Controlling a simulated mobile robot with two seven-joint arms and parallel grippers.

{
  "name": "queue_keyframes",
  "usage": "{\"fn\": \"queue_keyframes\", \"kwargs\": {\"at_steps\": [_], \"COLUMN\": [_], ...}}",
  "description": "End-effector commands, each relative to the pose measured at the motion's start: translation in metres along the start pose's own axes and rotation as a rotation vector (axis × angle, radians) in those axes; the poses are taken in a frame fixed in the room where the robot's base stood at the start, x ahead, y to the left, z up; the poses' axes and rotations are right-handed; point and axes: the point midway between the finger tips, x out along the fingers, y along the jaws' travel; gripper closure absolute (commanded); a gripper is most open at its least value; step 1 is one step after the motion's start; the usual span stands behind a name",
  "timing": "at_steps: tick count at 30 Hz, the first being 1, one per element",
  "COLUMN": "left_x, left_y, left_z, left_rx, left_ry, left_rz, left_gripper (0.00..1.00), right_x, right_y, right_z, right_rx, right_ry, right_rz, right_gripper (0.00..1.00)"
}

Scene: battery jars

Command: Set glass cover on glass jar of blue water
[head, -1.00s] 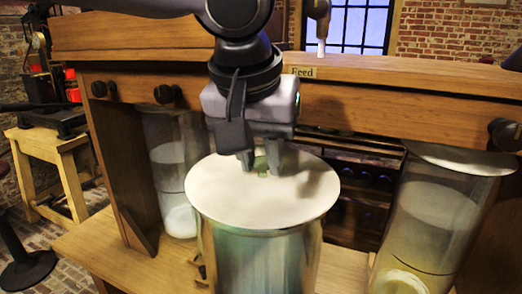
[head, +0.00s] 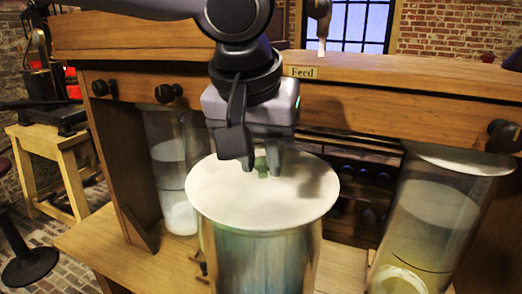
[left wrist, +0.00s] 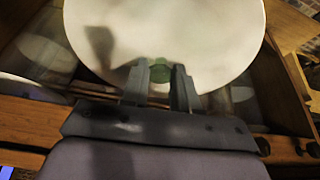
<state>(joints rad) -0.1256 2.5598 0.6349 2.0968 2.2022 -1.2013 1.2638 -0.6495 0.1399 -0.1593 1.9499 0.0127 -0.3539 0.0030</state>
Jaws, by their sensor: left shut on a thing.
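The glass cover (head: 262,208), a pale round disc with a small green knob (head: 262,170), is on the jar (head: 262,262) in the middle of the head view. The jar is clear, with bluish and brownish tones. The cover lies level over its mouth; I cannot tell whether a thin gap remains. My left gripper (head: 261,163) points down from above, shut on the knob. In the left wrist view the cover (left wrist: 165,28) fills the top, with the knob (left wrist: 160,71) between the fingers (left wrist: 160,82). My right gripper is not in view.
Another jar (head: 178,170) stands behind left and one (head: 430,225) at right, under a wooden cabinet beam (head: 390,105) with dark knobs and a "Feed" label. The jars stand on a wooden shelf (head: 130,250). A stool (head: 28,262) and small bench stand at left.

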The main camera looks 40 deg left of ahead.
Motion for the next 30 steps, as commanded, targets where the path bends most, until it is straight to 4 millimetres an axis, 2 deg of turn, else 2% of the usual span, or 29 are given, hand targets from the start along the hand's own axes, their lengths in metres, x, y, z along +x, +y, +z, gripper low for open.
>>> {"fn": "queue_keyframes", "kwargs": {"at_steps": [27, 28, 29, 30], "left_x": [0.011, 0.011, 0.010, 0.010], "left_y": [0.000, 0.000, 0.000, 0.000], "left_z": [0.004, 0.004, 0.004, 0.004], "left_rx": [0.000, 0.000, 0.000, 0.000], "left_ry": [0.001, 0.002, 0.002, 0.001], "left_rz": [0.001, 0.001, 0.001, 0.001], "left_gripper": [1.00, 0.65, 0.60, 0.60], "right_x": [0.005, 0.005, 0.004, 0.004], "right_y": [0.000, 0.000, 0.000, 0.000], "right_z": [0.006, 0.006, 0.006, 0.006], "right_rx": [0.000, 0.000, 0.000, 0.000], "right_ry": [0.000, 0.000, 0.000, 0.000], "right_rz": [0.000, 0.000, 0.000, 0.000], "right_gripper": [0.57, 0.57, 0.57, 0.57]}}
